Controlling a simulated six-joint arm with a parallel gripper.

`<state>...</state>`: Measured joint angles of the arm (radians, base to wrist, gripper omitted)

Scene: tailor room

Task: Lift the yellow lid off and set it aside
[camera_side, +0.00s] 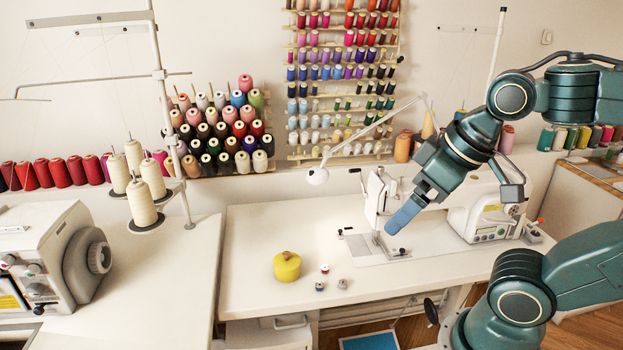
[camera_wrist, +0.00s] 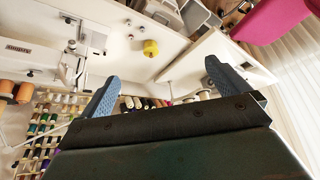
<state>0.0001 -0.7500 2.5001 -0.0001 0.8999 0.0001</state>
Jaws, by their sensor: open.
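A round yellow pot (camera_side: 287,270) stands on the white sewing table. Its yellow lid (camera_side: 286,257) is on top, with a small brownish knob; the seam between lid and pot is hard to make out. In the wrist view the yellow lid (camera_wrist: 151,48) shows small, beyond the fingers and between them. My gripper (camera_side: 398,222) is up and to the right of the pot, above the sewing machine bed, tilted down to the left. In the wrist view its two blue fingers (camera_wrist: 162,70) are wide apart with nothing between them.
Several small spools (camera_side: 325,268) lie just right of the pot. A white sewing machine (camera_side: 478,215) stands to the right. A machine (camera_side: 60,260) and thread cones (camera_side: 140,202) stand on the left table. The white tabletop (camera_side: 245,235) around the pot is mostly clear.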

